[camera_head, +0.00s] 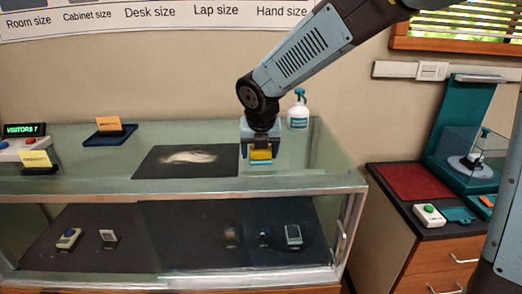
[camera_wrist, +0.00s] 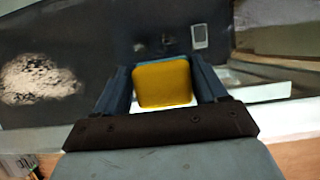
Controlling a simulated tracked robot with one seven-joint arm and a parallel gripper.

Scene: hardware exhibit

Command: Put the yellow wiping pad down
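The yellow wiping pad (camera_head: 261,154) is at the end of my arm, just right of the black mat above the glass counter top. My gripper (camera_head: 261,150) points down with its fingers on either side of the pad. In the wrist view the yellow face of the pad (camera_wrist: 163,85) fills the space between both fingers, so my gripper (camera_wrist: 163,88) is shut on it. The pad is low over the glass; I cannot tell whether it touches it.
The black mat (camera_head: 150,172) bears a whitish smear (camera_head: 190,157). A dark blue tray (camera_head: 95,140) with an orange card stands behind left. A white spray bottle (camera_head: 298,115) stands at the back right. Bare glass (camera_head: 310,165) lies right of my gripper, ending at the counter edge.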

